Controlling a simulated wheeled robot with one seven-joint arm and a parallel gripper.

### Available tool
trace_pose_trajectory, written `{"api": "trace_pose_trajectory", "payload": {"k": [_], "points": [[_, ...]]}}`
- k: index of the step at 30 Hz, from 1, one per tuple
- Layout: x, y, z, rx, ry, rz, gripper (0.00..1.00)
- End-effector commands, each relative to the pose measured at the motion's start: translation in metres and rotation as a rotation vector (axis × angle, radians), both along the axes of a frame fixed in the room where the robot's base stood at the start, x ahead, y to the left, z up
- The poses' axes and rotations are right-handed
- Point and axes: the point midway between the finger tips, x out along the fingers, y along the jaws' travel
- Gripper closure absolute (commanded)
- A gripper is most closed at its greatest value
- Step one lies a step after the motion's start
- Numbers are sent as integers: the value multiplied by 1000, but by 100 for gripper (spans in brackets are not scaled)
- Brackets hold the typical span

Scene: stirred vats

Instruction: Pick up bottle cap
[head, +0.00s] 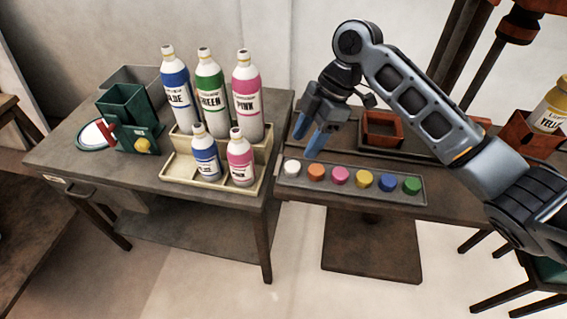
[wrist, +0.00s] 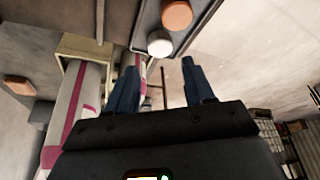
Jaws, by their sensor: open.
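A row of bottle caps lies in a grey tray (head: 325,189) on the right-hand table in the head view. From left to right they are a white cap (head: 292,167), an orange cap (head: 316,172), a pink cap (head: 340,175), a yellow cap (head: 363,179), a blue cap (head: 387,182) and a green cap (head: 411,185). My gripper (head: 319,142) is open and empty, its blue fingers above the tray's left end. In the wrist view the white cap (wrist: 160,43) and orange cap (wrist: 177,14) show beyond my gripper (wrist: 158,82), apart from the fingers.
A cream stand (head: 217,181) left of the caps holds tall blue (head: 175,84), green (head: 210,90) and pink (head: 246,95) bottles, with two smaller bottles in front. A red-brown box (head: 383,130) stands behind the tray. A dark green container (head: 130,118) stands at left.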

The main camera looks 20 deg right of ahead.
Motion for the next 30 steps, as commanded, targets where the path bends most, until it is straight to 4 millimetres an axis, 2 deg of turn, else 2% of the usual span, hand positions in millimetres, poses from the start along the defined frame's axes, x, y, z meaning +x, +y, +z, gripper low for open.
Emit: {"api": "trace_pose_trajectory", "payload": {"k": [8, 16, 26, 30], "points": [[0, 12, -26, 1, 0, -1, 48], [1, 27, -60, 2, 0, -2, 48], [2, 29, -65, 2, -3, -2, 48], [2, 29, -65, 2, -3, -2, 62]]}}
